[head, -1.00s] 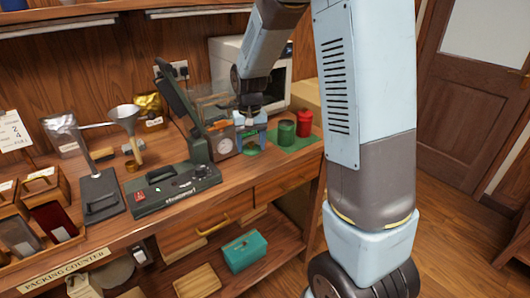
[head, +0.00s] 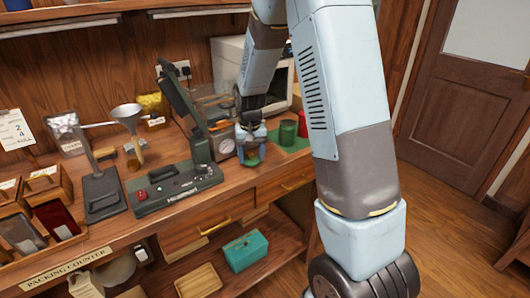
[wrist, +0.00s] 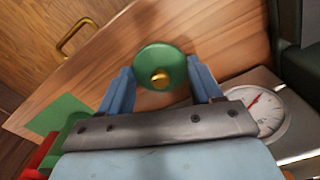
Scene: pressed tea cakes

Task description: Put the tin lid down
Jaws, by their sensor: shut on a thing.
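The tin lid is a round green disc with a brass knob (wrist: 160,67); in the head view it is a small green patch (head: 251,160) below my fingers. My gripper (wrist: 162,82) is shut on the lid, with one blue finger on either side of it. In the head view my gripper (head: 251,148) is low over the counter's front part, left of the green mat (head: 292,147). I cannot tell whether the lid touches the wood. A green tin (head: 287,134) and a red tin (head: 303,125) stand on the mat.
A dial scale (wrist: 262,114) is close to the right of my gripper in the wrist view. The counter's front edge (head: 270,173) is near, with a brass-handled drawer (head: 285,187) below. Bare wood surrounds the lid.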

